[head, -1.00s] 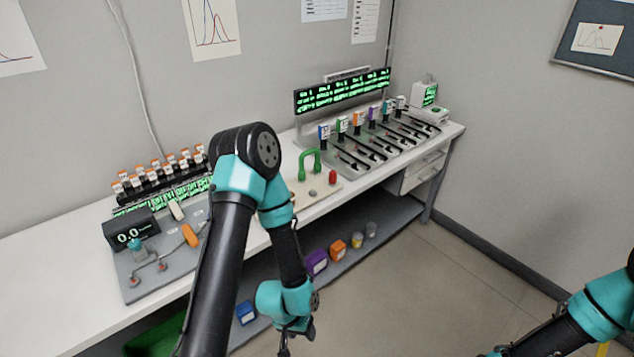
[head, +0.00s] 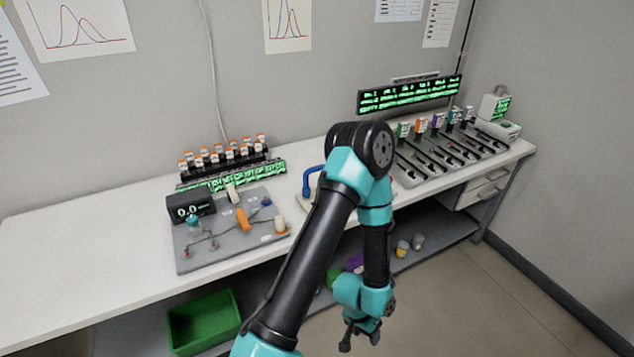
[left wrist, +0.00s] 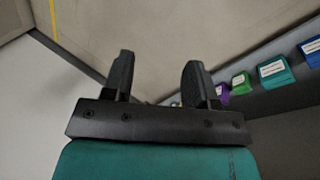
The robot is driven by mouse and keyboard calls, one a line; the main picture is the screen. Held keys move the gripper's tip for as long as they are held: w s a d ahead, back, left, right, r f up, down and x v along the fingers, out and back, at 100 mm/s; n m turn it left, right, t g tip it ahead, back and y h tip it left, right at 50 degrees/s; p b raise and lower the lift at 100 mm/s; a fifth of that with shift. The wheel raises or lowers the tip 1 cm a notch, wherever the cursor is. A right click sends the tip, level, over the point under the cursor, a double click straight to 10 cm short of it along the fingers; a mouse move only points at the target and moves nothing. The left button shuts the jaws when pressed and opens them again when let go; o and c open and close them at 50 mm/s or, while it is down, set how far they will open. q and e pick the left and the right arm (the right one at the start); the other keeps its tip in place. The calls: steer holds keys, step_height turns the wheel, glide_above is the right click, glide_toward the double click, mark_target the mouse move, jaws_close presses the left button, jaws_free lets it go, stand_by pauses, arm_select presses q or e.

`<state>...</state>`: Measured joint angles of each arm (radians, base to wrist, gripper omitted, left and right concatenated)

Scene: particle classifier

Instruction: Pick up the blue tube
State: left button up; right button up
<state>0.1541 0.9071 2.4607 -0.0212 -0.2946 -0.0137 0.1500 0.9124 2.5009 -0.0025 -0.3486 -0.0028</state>
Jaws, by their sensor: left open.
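My left gripper (head: 361,338) hangs in front of the bench, below the tabletop. In the left wrist view its two black fingers (left wrist: 158,85) are apart with nothing between them. No tube is plainly blue. Several orange-and-white-capped tubes (head: 222,155) stand in a black rack at the back of the bench. A small blue piece (head: 265,202) lies on the grey board; I cannot tell what it is. My left arm hides part of the bench middle. My right gripper is out of view.
A grey board (head: 195,260) holds a small display (head: 190,209) and an orange piece (head: 243,219). A blue arched handle (head: 309,183) stands beside my arm. A green bin (head: 204,322) is below. The bench's left end (head: 80,250) is clear.

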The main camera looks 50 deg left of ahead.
arm_select(q)
steer(key=w+a+r+m, duration=0.1)
steer(key=w+a+r, duration=0.15)
steer(key=w, duration=0.45)
steer(key=w+a+r+m+g+y, duration=0.1)
steer(key=w+a+m, duration=0.1)
steer(key=w+a, duration=0.3)
steer(key=w+a+r+m, duration=0.1)
steer(key=w+a+r, duration=0.15)
steer(key=w, duration=0.55)
steer(key=g+y, duration=0.4)
steer(key=y, duration=0.2)
glide_toward(321, 165)
steer(key=s+v, duration=0.1)
steer(key=v, duration=0.4)
steer(key=shift+w+f, duration=0.15)
steer(key=shift+w, duration=0.05)
steer(key=x, duration=1.2)
steer(key=shift+w+a+f, duration=0.15)
